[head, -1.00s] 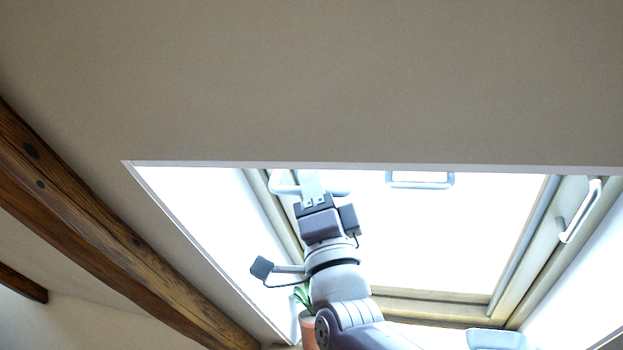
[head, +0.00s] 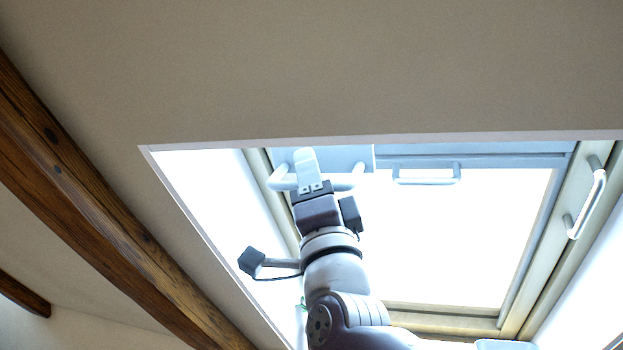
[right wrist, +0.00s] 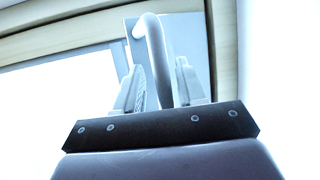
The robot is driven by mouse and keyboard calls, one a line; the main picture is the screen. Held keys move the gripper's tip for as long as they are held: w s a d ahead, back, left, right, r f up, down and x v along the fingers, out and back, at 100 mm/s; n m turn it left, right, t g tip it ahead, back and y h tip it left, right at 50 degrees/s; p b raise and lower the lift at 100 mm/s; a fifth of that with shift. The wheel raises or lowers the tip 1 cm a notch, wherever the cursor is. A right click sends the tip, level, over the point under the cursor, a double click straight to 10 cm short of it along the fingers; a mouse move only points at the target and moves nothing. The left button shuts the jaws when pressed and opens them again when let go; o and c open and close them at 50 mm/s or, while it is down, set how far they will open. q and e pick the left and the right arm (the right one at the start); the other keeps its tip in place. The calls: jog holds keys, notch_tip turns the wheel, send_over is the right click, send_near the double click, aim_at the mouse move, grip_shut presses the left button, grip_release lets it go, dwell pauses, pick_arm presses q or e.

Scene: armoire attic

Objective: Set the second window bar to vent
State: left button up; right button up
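A skylight window (head: 440,250) is set in the sloped ceiling. Three pale bars show on it in the head view: a left bar (head: 357,178) on a flat plate, a middle bar (head: 427,181) on the top rail, and a right bar (head: 586,205) on the side frame. My right gripper (head: 306,162) is up at the left bar and hides its middle. In the right wrist view, the curved bar (right wrist: 153,45) passes between the two fingers of my right gripper (right wrist: 163,95), with a gap beside the left finger. My left gripper is out of view.
The ceiling edge (head: 390,140) runs just above the bars. A wooden beam (head: 90,200) slopes down on the left, clear of my arm.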

jog(key=b+v, duration=0.9)
jog(key=v, duration=0.3)
jog(key=shift+s+f, duration=0.2)
jog(key=shift+f, duration=0.05)
